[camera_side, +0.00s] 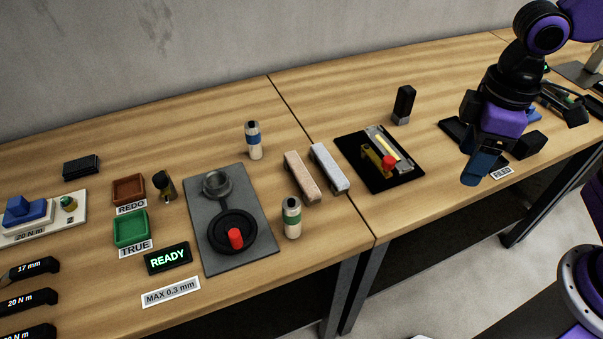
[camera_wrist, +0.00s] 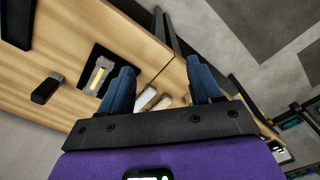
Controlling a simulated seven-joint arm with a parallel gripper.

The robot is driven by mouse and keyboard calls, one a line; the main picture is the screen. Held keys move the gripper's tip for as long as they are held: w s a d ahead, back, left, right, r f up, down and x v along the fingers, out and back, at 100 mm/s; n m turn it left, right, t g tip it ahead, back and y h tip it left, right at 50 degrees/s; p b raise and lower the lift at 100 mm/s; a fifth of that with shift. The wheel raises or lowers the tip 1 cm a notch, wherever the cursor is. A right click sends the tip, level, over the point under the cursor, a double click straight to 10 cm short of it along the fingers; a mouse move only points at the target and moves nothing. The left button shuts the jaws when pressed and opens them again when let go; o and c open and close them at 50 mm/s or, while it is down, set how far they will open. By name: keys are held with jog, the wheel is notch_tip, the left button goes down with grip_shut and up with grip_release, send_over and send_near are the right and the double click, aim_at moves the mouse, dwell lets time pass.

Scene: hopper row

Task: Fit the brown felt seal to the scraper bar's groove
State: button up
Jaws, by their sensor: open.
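A brownish, speckled long block (camera_side: 302,178), which looks like the brown felt seal, lies on the bench beside a paler grey one (camera_side: 329,168). To their right, a silvery bar (camera_side: 377,136) with a yellow strip is on a black mat (camera_side: 366,173), beside a brass-coloured piece and a red knob (camera_side: 389,162). This looks like the scraper bar; its groove is too small to make out. My gripper (camera_side: 482,168) is open and empty, above the bench's right part, apart from these things. In the wrist view, its blue fingers (camera_wrist: 160,68) stand wide, with the pale blocks beyond.
A black upright block (camera_side: 403,103) stands behind the mat. Dark items lie below my gripper.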

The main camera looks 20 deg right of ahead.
jog(key=w+a+m, duration=0.5)
jog(key=w+a, duration=0.7)
jog(key=w, duration=0.3)
jog(key=m, duration=0.5)
send_over(296, 162)
notch_tip(296, 162, down, 3)
jog(key=f, duration=1.1)
jog(key=shift+d, duration=0.25)
jog(key=shift+a+f, duration=0.15)
jog(key=shift+f, duration=1.25)
jog(key=shift+a+f, duration=0.1)
jog(key=shift+f, duration=1.3)
jog(key=c, duration=1.1)
jog(key=shift+r, duration=0.1)
